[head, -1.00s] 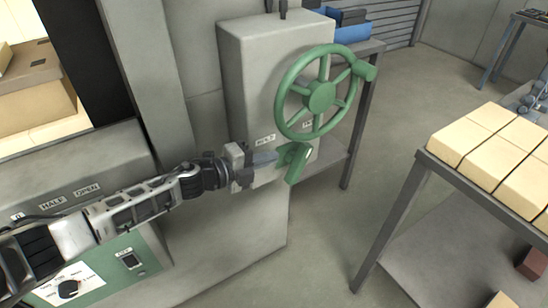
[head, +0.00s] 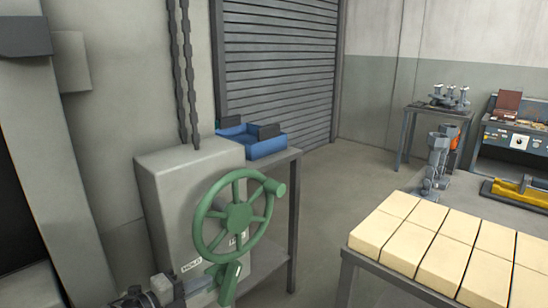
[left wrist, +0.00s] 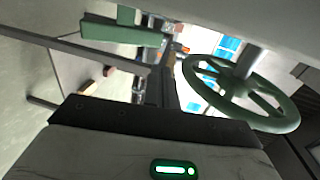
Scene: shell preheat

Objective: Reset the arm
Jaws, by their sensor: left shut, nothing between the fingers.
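My left gripper (head: 203,284) is at the bottom edge of the head view, shut with nothing between its fingers. Its fingertips are close beside the green lever (head: 228,283) on the front of the grey box (head: 180,170); I cannot tell whether they touch. The green handwheel (head: 238,215) stands just above. In the left wrist view the handwheel (left wrist: 240,92) is on the right and a green bar-like part (left wrist: 122,32) is at the top. My right gripper is in neither view.
A metal table (head: 350,256) with cream blocks stands at the right. A blue tray (head: 262,148) lies on a stand behind the box. Two chains (head: 186,75) hang above the box. Open floor (head: 330,190) lies between the box and the table.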

